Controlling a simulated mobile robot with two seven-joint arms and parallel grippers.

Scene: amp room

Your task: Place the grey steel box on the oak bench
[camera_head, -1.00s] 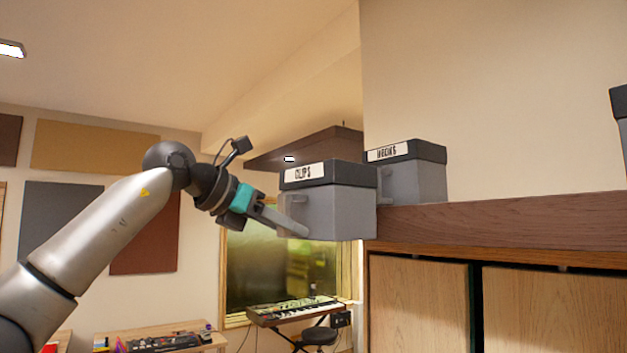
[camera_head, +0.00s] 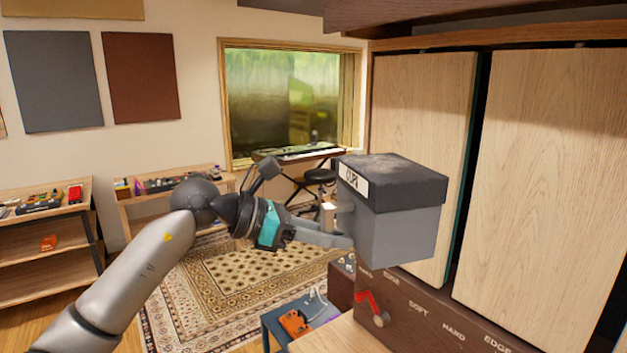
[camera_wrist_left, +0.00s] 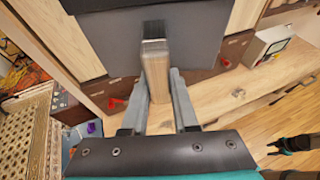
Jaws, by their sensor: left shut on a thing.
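The grey steel box (camera_head: 395,225) has a dark lid and a white label, reading CLIPS in the earlier head view. It hangs in the air before the cabinet doors, roughly level. My left gripper (camera_head: 338,236) is shut on the handle at the box's left side. In the left wrist view the handle (camera_wrist_left: 155,70) sits between the two fingers, with the box (camera_wrist_left: 120,45) beyond. A pale wood top, seemingly the oak bench (camera_head: 340,338), shows below the box; it is wider in the left wrist view (camera_wrist_left: 205,92). A dark gripper-like part, probably my right gripper (camera_wrist_left: 293,145), shows at lower right.
Tall wooden doors (camera_head: 425,130) stand close behind the box. Below them is a brown panel (camera_head: 440,318) with a red lever (camera_head: 368,303). A blue-grey tray (camera_head: 300,318) with an orange item is left of the bench. A meter box (camera_wrist_left: 268,45) stands on the bench's far part.

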